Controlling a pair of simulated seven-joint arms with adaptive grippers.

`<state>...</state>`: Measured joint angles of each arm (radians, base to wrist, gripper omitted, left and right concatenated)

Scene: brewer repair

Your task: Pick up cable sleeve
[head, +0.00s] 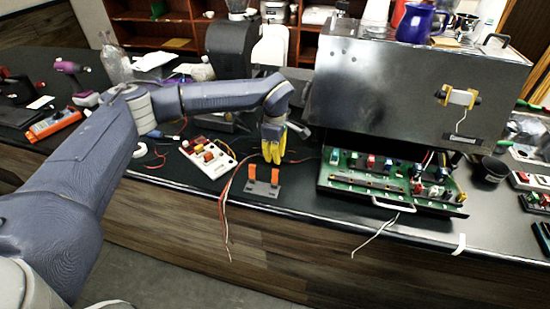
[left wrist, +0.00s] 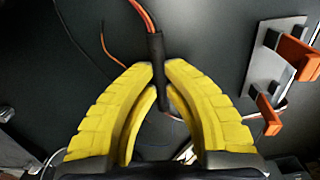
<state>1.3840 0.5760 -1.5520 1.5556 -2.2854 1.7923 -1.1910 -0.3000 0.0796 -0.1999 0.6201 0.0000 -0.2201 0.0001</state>
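The cable sleeve (left wrist: 156,50) is a short black tube with orange and red wires coming out of its end in the left wrist view. It passes between my left gripper's yellow fingertips (left wrist: 159,68), which close in on it from both sides and appear to touch it. In the head view my left gripper (head: 272,158) points down just above the counter, behind the grey holder with orange clips (head: 263,187). The sleeve is too small or hidden to make out there. My right gripper is not in view.
The holder's orange clips also show in the left wrist view (left wrist: 290,55). A white board with switches (head: 208,157) lies to the left. Loose wires (head: 224,205) hang over the counter's front edge. The metal brewer (head: 400,85) and its open green circuit tray (head: 390,180) stand to the right.

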